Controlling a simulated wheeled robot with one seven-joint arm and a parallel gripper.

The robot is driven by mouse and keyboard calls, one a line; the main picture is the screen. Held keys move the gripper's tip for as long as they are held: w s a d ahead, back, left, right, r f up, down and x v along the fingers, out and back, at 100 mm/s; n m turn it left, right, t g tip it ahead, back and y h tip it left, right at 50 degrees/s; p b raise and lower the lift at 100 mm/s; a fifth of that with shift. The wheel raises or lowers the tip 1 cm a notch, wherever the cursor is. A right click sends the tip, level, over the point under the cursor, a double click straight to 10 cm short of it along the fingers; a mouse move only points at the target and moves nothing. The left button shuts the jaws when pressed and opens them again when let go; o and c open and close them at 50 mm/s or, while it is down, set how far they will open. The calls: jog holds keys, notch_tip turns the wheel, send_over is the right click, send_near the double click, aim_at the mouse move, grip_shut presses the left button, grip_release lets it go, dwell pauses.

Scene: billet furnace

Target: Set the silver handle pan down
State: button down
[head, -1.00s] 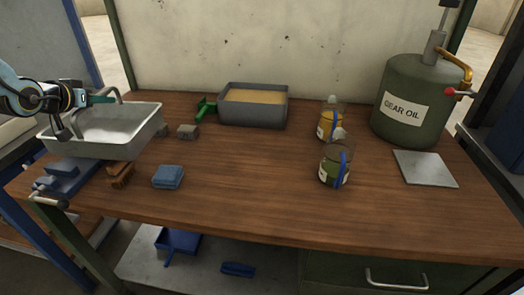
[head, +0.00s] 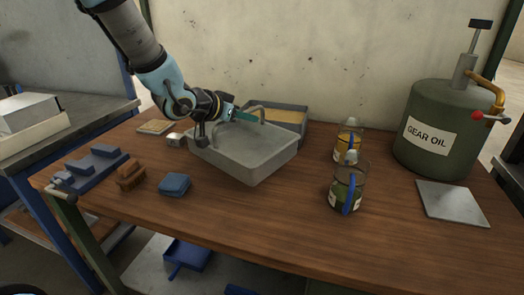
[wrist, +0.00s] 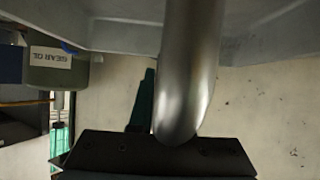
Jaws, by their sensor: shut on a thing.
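The silver handle pan (head: 262,165) is a deep, pale grey metal pan with a curved silver handle. In the head view it is over the left-middle of the wooden workbench (head: 280,215). It looks roughly level; whether its underside touches the wood is unclear. My gripper (head: 252,117) is shut on the handle at the pan's far side, its green finger showing beside it. In the wrist view, the thick silver handle (wrist: 190,65) runs down to my gripper (wrist: 165,143), and the pan's grey wall (wrist: 115,35) fills the top.
A grey sand-filled bin (head: 303,132) stands just behind the pan. A blue cloth (head: 175,184) and a brown brush (head: 131,176) lie front-left. Two jugs (head: 338,197) (head: 342,152) stand to the right, with a gear oil can (head: 435,160) beyond. The front middle is clear.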

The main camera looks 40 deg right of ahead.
aim_at(217, 147)
jog(key=shift+f+p, duration=0.4)
jog(key=shift+f, duration=3.05)
jog(key=shift+f, duration=0.15)
jog(key=c, duration=0.9)
grip_release()
jog(key=shift+o, duration=0.2)
jog(key=shift+a+r, duration=0.15)
jog(key=shift+r, duration=0.05)
jog(key=b+v, duration=0.1)
jog(key=v, duration=1)
jog(key=shift+a+b, duration=0.35)
jog(key=shift+a, duration=0.05)
